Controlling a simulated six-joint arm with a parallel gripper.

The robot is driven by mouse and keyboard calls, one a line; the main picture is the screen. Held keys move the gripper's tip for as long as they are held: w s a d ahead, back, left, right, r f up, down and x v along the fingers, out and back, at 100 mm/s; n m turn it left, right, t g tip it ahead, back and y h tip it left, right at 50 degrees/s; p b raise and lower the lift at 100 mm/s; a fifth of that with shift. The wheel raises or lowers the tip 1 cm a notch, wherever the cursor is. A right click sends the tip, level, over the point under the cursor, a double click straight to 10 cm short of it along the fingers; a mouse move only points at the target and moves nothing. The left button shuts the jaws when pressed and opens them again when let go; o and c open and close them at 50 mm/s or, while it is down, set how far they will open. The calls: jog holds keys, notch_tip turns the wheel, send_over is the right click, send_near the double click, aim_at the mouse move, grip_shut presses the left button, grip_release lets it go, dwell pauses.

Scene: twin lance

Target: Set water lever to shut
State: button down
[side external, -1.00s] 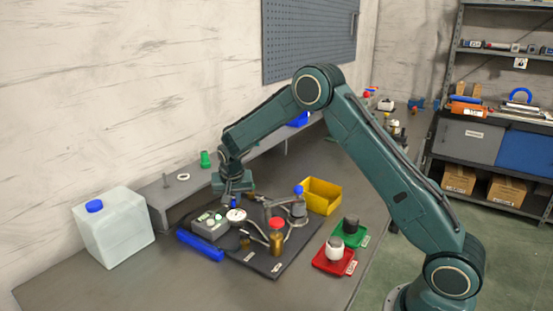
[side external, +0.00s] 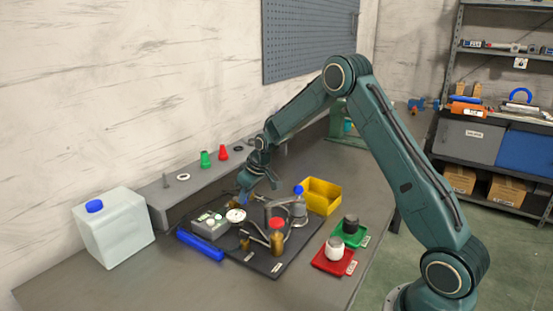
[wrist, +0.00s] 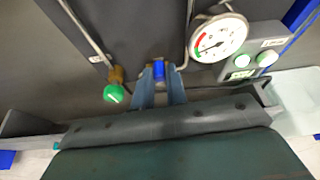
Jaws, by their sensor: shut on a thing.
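The water lever, a small blue handle (wrist: 158,69), stands among pipes on the dark board. In the wrist view it sits between the two fingertips of my gripper (wrist: 158,76), which is shut on it. In the side view my gripper (side external: 246,197) reaches down at the back of the board, and the lever is mostly hidden by the fingers. The lever's exact angle and any shut marking cannot be told.
A white dial gauge (wrist: 218,38) and a box with buttons (wrist: 252,64) stand close by. A green knob (wrist: 115,93) on a brass fitting is left of the fingers. A red-capped brass valve (side external: 277,238), pipes and a yellow bin (side external: 321,196) stand further right.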

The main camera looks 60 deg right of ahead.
jog(key=shift+d+n, duration=0.25)
jog(key=shift+n, duration=0.25)
jog(key=shift+w, duration=0.1)
jog(key=shift+r, duration=0.1)
jog(key=c, duration=1.4)
grip_release()
jog(key=v, duration=1.3)
jog(key=shift+d+r, duration=0.3)
jog(key=shift+r, duration=0.05)
